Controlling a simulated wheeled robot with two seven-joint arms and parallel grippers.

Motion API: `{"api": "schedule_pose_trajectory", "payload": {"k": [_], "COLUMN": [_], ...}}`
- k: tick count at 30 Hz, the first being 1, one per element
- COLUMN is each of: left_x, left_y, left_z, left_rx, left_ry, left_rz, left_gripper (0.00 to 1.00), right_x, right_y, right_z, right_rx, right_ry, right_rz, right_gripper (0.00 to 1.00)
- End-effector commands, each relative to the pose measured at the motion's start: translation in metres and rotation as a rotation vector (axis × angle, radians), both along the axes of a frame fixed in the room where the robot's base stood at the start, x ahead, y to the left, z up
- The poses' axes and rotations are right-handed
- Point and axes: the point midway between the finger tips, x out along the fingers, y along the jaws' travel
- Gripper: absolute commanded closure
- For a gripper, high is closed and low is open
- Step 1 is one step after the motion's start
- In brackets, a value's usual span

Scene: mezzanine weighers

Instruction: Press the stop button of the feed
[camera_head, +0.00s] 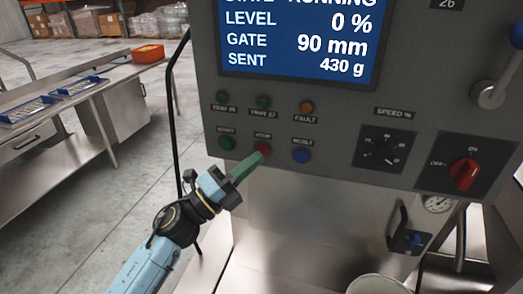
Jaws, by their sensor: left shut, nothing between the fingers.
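The red stop button (264,147) sits on the grey control panel (340,100), in the lower row between a green start button (226,143) and a blue button (302,156). My left gripper (257,157) is shut and empty, and its fingertips are at the stop button's lower left, partly covering it. I cannot tell whether they touch it. The panel's screen (300,35) reads running, level 0 %, gate 90 mm, sent 430 g. My right gripper is not in view.
A speed dial (384,149) and a red rotary switch (465,174) are on the panel's right. A lever with a blue knob (490,93) stands out at the right edge. A steel bench (70,110) with blue trays stands at left.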

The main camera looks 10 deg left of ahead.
Motion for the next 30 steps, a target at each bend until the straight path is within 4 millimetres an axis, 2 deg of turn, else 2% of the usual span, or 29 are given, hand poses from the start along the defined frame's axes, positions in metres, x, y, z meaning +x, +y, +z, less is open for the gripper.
{"api": "schedule_pose_trajectory", "payload": {"k": [9, 30], "left_x": [0.008, 0.012], "left_y": [0.0, 0.0], "left_z": [0.0, 0.0], "left_rx": [0.001, 0.0], "left_ry": [-0.001, 0.0], "left_rz": [0.0, 0.0], "left_gripper": [1.0, 1.0], "right_x": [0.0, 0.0], "right_y": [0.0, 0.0], "right_z": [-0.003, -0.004], "right_rx": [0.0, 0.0], "right_ry": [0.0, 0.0], "right_rz": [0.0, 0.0], "right_gripper": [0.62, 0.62]}}
